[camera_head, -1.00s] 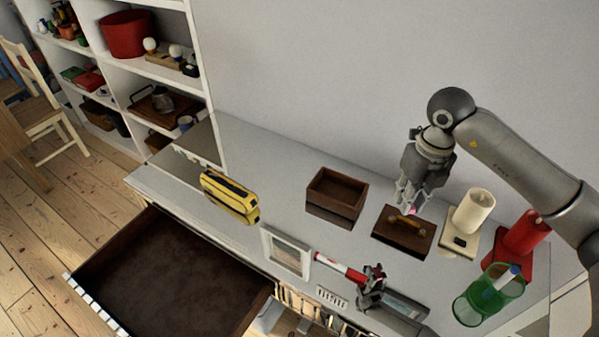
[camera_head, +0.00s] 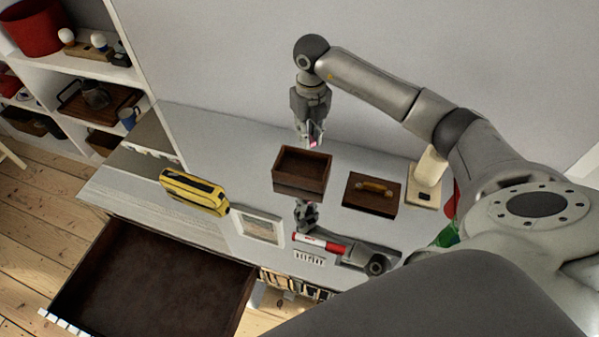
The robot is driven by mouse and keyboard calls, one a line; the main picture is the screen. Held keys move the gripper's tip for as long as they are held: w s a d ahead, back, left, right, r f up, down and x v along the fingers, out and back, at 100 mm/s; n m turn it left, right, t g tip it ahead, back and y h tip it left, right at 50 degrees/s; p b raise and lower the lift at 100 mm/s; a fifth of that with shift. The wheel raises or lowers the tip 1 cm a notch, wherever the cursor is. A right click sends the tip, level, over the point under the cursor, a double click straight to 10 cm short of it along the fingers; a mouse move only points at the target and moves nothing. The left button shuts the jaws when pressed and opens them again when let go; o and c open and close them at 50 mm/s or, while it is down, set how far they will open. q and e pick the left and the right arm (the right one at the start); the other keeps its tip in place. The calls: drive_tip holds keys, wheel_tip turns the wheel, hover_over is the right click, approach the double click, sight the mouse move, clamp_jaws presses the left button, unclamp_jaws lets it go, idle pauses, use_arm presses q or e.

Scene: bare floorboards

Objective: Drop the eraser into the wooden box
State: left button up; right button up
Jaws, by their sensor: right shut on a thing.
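The open wooden box (camera_head: 288,182) stands on the grey desk, dark brown inside. My right gripper (camera_head: 312,140) points down just beyond the box's back rim in the picture, shut on a small pink and white eraser (camera_head: 313,142). The fingers hide most of the eraser. How high it is above the desk is hard to tell.
A yellow case (camera_head: 194,192), picture frame (camera_head: 262,226) and red-white marker (camera_head: 320,243) lie on the desk. An open drawer (camera_head: 150,275) juts out at front left.

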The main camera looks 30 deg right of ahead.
drive_tip(key=shift+f+b, duration=0.7)
drive_tip(key=shift+f, duration=0.8)
drive_tip(key=o, duration=0.8)
wheel_tip(320, 180, up, 12)
drive_tip(key=shift+r, duration=0.1)
